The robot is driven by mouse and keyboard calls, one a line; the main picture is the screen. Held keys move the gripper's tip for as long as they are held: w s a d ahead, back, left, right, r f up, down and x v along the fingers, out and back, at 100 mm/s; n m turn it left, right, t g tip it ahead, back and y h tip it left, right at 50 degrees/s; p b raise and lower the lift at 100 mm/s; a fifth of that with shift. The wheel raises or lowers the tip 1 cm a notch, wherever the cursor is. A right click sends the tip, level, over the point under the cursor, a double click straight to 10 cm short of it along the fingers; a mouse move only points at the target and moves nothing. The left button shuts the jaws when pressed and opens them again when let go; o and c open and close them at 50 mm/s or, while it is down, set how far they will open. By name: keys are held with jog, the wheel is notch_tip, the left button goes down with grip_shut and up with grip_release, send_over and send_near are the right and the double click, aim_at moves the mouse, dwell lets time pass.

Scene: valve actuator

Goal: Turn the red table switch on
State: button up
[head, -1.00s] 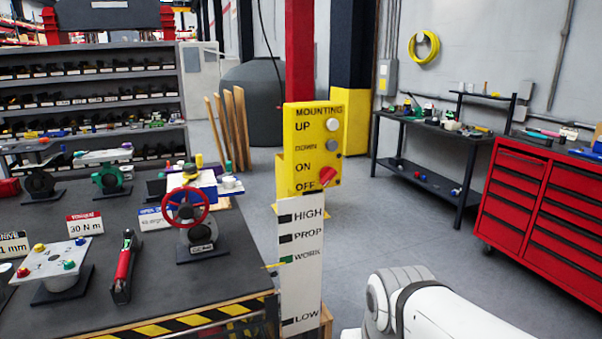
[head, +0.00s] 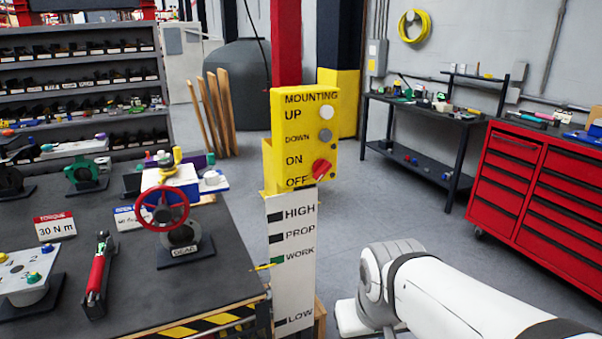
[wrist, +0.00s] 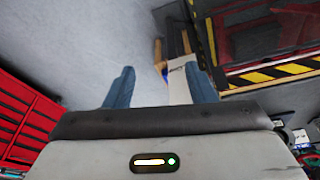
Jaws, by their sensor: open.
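The red switch (head: 321,169) is a rotary knob at the lower right of the yellow control panel (head: 305,145), beside the ON and OFF labels. Its exact setting is hard to tell. The panel also carries a white UP button (head: 327,112) and a grey DOWN button (head: 326,135). My gripper shows in the wrist view (wrist: 160,88), with two blue fingers spread apart and nothing between them. In the head view my white arm is at the lower right, below and right of the panel, apart from the switch. The switch does not show in the wrist view.
A white HIGH/PROP/WORK/LOW board (head: 292,265) stands under the panel. A dark table (head: 130,290) with a red handwheel valve (head: 162,209) is at left. A red tool cabinet (head: 535,195) and a black bench (head: 418,107) stand at right. The floor between is open.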

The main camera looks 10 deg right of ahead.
jog(key=o, duration=0.4)
jog(key=w+d+r+t, duration=0.1)
jog(key=w, duration=0.3)
jog(key=w+d+n+t+h, duration=0.1)
jog(key=w, duration=0.2)
jog(key=w+d+r+t, duration=0.1)
jog(key=w+d+t, duration=0.1)
jog(key=w, duration=0.2)
jog(key=shift+w+d+r+n, duration=0.1)
jog(key=shift+w+r+n, duration=0.2)
jog(key=shift+n, duration=0.1)
jog(key=shift+o, duration=0.5)
jog(key=w+d+r+n+t, duration=0.1)
jog(key=w+r+n+t, duration=0.1)
jog(key=w, duration=0.5)
jog(key=shift+w+d+r+t, duration=0.2)
jog(key=shift+w+r+t, duration=0.3)
jog(key=shift+t, duration=0.3)
jog(key=n+t+y, duration=0.6)
jog(key=n+y, duration=0.1)
jog(key=n, duration=0.2)
send_near(325, 172)
jog(key=x, duration=0.3)
jog(key=p+x, duration=0.2)
jog(key=x, duration=0.4)
jog(key=shift+w+a, duration=0.2)
jog(key=shift+w, duration=0.1)
jog(key=c, duration=1)
